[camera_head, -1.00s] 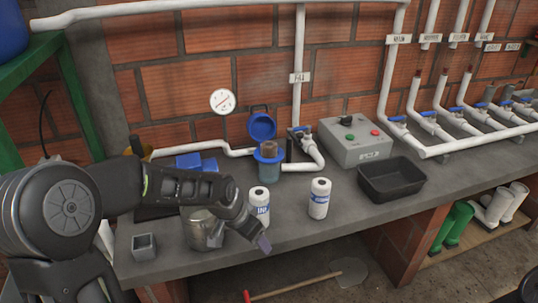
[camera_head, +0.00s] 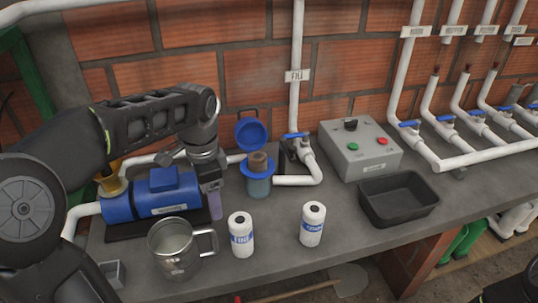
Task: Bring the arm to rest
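My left arm comes in from the left and bends over the counter. Its gripper (camera_head: 214,203) points down between the blue pump (camera_head: 150,197) and the blue-topped filter housing (camera_head: 258,178). It appears to hold nothing, but the angle hides whether its fingers are apart. A steel mug (camera_head: 172,252) stands below it at the counter's front, apart from the gripper. My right gripper is not in view.
Two white labelled cylinders (camera_head: 241,236) (camera_head: 312,224) stand upright near the front edge. A grey control box (camera_head: 360,152) and a black tray (camera_head: 398,200) are to the right. A small grey square cup (camera_head: 112,274) sits at front left. Pipes line the wall.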

